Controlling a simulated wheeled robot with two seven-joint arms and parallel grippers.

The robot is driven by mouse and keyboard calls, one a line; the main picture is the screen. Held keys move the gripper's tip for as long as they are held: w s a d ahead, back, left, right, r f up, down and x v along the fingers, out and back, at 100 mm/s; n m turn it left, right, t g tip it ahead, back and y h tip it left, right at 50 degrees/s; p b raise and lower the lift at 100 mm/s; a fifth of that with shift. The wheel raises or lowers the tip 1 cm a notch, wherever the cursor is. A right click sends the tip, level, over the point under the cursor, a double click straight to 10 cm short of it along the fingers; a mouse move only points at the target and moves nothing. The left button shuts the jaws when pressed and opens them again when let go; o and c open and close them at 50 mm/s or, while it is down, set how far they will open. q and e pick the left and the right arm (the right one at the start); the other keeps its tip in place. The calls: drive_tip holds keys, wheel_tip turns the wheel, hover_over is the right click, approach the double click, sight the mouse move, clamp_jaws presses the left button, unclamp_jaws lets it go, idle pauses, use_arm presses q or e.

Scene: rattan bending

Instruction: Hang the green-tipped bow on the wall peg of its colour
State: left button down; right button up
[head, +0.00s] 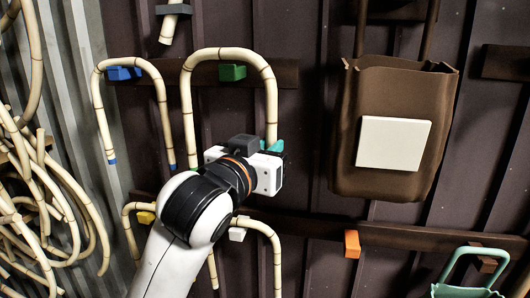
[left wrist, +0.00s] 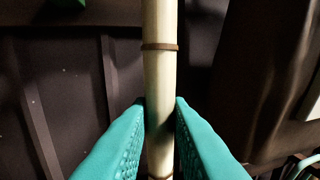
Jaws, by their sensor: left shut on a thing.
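My left gripper (head: 273,146) is shut on the right leg of a tall pale rattan bow (head: 230,54). The left wrist view shows the cane (left wrist: 160,75) upright between my teal fingers (left wrist: 160,115). The bow is upright, arch on top. Its arch frames the green peg (head: 233,72) in the head view, with a gap between arch and peg; I cannot tell the depth between them. A bit of green also shows at the top left of the left wrist view (left wrist: 66,3). My gripper and wrist hide the bow's lower right leg; its tips cannot be made out. My right gripper is not in view.
Close to the left, another bow (head: 130,63) hangs at the blue peg (head: 124,73). Lower bows hang at the yellow peg (head: 145,217) and white peg (head: 237,234). The orange peg (head: 352,244) is bare. A brown bag (head: 390,95) hangs at right. Rattan coils (head: 45,190) fill the left.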

use_arm(q)
drive_tip(key=shift+w+f, duration=0.1)
drive_tip(key=shift+w, duration=0.6)
drive_tip(key=shift+x, duration=0.85)
drive_tip(key=shift+w+f, duration=0.45)
drive_tip(key=shift+w, duration=0.2)
drive_tip(key=c, duration=1.3)
unclamp_jaws()
drive_tip(key=shift+o, duration=0.2)
drive_tip(key=shift+f, duration=0.1)
